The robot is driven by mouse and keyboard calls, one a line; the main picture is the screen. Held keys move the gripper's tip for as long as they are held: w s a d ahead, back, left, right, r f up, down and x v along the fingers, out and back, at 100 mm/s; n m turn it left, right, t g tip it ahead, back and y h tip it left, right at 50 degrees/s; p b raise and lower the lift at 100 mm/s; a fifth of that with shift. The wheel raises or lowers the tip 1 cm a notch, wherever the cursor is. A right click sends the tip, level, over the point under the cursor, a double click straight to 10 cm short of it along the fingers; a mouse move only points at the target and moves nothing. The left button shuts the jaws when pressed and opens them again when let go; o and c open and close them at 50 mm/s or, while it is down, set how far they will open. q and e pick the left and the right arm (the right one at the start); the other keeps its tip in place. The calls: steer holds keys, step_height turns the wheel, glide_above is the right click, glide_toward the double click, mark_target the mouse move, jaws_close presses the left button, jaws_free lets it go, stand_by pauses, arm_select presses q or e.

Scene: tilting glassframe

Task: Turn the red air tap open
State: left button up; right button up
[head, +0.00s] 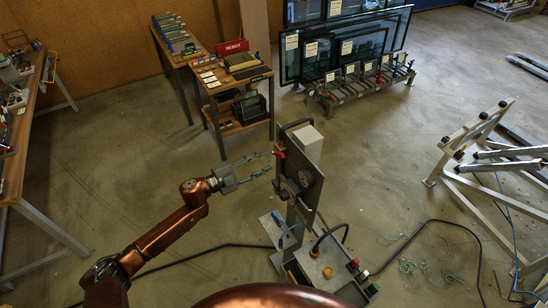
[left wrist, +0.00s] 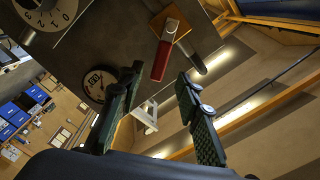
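The red air tap (head: 280,153) sits on the left side of the upright grey panel of the stand in the head view. In the left wrist view its red lever (left wrist: 161,60) hangs from a brass-coloured block (left wrist: 170,27), pointing down and slightly left. My left gripper (head: 268,162) is open, its green-padded fingers reaching toward the panel just left of the tap. In the left wrist view the lever's lower end appears between and just beyond the fingertips (left wrist: 160,76). I cannot tell whether they touch. My right gripper is not in view.
A round gauge (left wrist: 98,84) and a numbered dial (left wrist: 46,13) are on the panel by the tap. The stand's base (head: 325,265) has hoses. A small workbench (head: 236,90) and a glass rack (head: 350,92) stand behind. Floor left of the stand is mostly clear.

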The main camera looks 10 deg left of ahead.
mark_target(278, 154)
arm_select(q)
steer(key=shift+v, duration=2.2)
steer(key=shift+c, duration=0.4)
steer(key=shift+s+d+f, duration=0.1)
steer(key=shift+d+f, duration=0.1)
steer(key=shift+c, duration=0.8)
steer(key=s+d+f+m+b, duration=0.1)
steer(key=m+b, duration=0.1)
steer(key=m, duration=0.1)
steer(key=s+d+f+m+t+b, duration=0.1)
steer(key=f+m+b, duration=0.1)
steer(key=m+b, duration=0.1)
steer(key=s+d+f+m+b, duration=0.1)
steer(key=m+b, duration=0.1)
steer(key=shift+d+f+m+h+b, duration=0.1)
steer(key=shift+f+m+h+b, duration=0.2)
steer(key=shift+f+m+b, duration=0.1)
jaws_close()
steer(key=w+d+r+m+t, duration=0.2)
steer(key=w+d+r+m, duration=0.1)
steer(key=w+d+m, duration=0.2)
steer(key=shift+w+m+b, duration=0.4)
steer(key=shift+w+m, duration=0.65)
steer(key=shift+m, duration=0.15)
